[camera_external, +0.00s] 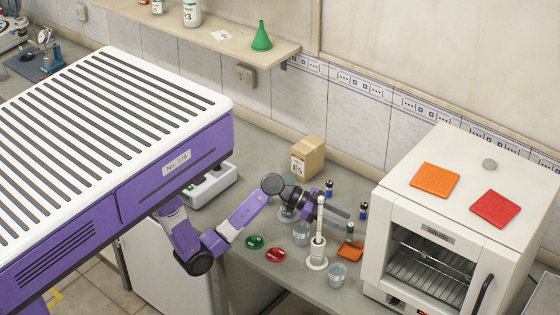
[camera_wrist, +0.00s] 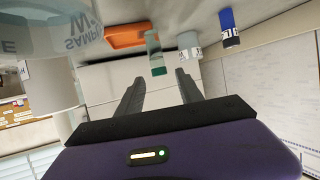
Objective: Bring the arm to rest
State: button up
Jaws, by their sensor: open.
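My gripper (camera_external: 346,221) is stretched out over the bench, its fingers pointing right towards the white oven. The fingers are apart with nothing held between them; in the wrist view the gripper (camera_wrist: 160,82) shows two separate dark fingers. A green-capped vial (camera_external: 350,232) stands by the fingertips in the outside view. It also shows beyond the fingertip gap in the wrist view (camera_wrist: 155,58). My arm is bent, with its elbow low at the bench's front edge.
A white cylinder on a round foot (camera_external: 317,252) and glass beakers (camera_external: 338,274) stand close by the gripper. An orange tray (camera_external: 351,250), blue-marked vials (camera_external: 363,211) and a cardboard box (camera_external: 308,158) are also near. The oven (camera_external: 450,220) blocks the right.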

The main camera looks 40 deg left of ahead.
jog(key=shift+s+a+r, duration=0.1)
jog(key=shift+a, duration=0.2)
dwell(0.4)
